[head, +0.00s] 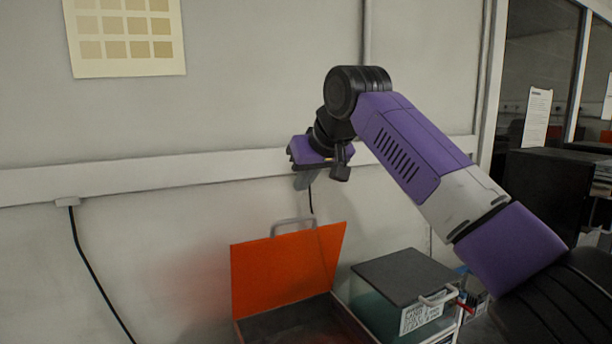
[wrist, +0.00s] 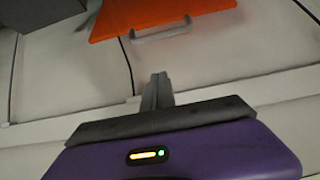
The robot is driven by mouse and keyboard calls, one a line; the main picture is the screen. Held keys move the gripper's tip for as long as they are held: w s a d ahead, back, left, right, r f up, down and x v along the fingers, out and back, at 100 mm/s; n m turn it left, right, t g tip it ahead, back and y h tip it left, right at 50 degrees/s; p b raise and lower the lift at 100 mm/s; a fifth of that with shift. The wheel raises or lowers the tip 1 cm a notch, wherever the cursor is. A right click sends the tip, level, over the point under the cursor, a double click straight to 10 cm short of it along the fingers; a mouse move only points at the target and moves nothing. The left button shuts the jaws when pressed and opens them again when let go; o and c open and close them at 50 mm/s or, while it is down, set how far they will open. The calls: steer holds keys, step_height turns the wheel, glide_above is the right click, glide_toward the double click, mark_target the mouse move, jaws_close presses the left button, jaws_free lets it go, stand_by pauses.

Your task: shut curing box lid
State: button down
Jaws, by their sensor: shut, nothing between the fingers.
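The curing box is open, with its orange lid (head: 290,268) standing up towards the wall. A grey handle (head: 293,226) sits on the lid's top edge. The box's dark inside (head: 298,325) shows at the bottom of the head view, and its front is cut off. My gripper (head: 304,182) is above the lid, close to the wall, shut and empty, pointing downward. In the wrist view my gripper (wrist: 157,84) has its fingers together, apart from the lid handle (wrist: 161,33) and the orange lid (wrist: 150,14).
A box with a dark grey lid (head: 404,275), a handle and a label stands right of the curing box. A pale rail (head: 140,181) runs along the wall behind my gripper. A black cable (head: 90,265) hangs at left. Dark shelving (head: 545,190) stands at right.

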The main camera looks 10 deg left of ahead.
steer(key=shift+w+a+f+p, duration=0.1)
steer(key=shift+f+p, duration=0.25)
steer(key=shift+f, duration=0.65)
steer(key=shift+w+a+f+p, duration=0.15)
steer(key=shift+f+p, duration=0.15)
steer(key=shift+f, duration=0.75)
steer(key=shift+w+a+f+p, duration=0.1)
steer(key=shift+f+p, duration=0.25)
steer(key=shift+f, duration=0.65)
steer(key=shift+d+f, duration=0.1)
